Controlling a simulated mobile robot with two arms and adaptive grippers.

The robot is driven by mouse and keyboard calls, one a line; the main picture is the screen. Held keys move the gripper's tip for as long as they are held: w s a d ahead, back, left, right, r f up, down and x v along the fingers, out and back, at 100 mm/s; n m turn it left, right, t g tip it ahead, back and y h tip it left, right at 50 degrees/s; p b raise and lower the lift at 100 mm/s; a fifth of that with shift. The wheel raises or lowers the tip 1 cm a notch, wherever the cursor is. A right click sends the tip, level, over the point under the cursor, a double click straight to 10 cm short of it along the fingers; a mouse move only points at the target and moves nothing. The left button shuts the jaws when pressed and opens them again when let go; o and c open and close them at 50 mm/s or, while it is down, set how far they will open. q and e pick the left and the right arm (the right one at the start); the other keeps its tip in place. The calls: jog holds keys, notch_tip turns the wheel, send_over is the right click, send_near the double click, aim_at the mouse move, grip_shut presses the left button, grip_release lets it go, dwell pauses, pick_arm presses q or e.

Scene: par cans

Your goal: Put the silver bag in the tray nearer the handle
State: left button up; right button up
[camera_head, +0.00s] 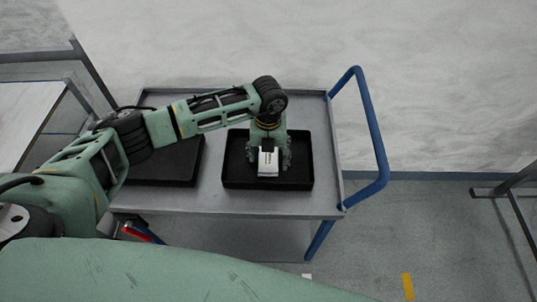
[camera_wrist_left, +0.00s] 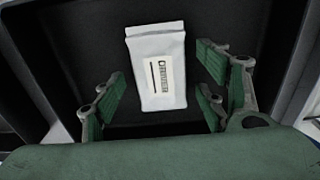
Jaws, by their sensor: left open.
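The silver bag (camera_head: 268,163) is in the right black tray (camera_head: 304,176), the one nearer the blue handle (camera_head: 373,128). In the left wrist view the bag (camera_wrist_left: 157,55) shows as pale, with a label, against the dark tray floor (camera_wrist_left: 85,60). My left gripper (camera_head: 268,168) is over this tray, pointing down. In the left wrist view its green-padded fingers (camera_wrist_left: 165,95) stand apart on either side of the bag, with gaps between them and it. My right gripper is not in view.
A second black tray (camera_head: 165,182) lies on the left of the grey cart top (camera_head: 210,198), partly hidden under my left arm. Shelving (camera_head: 45,100) stands at the left and a grey frame (camera_head: 510,190) at the right. Floor right of the cart is mostly clear.

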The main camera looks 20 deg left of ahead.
aim_at(268, 158)
pick_arm(q)
notch_tip(268, 158, up, 12)
jog(key=b, duration=0.2)
dwell(0.4)
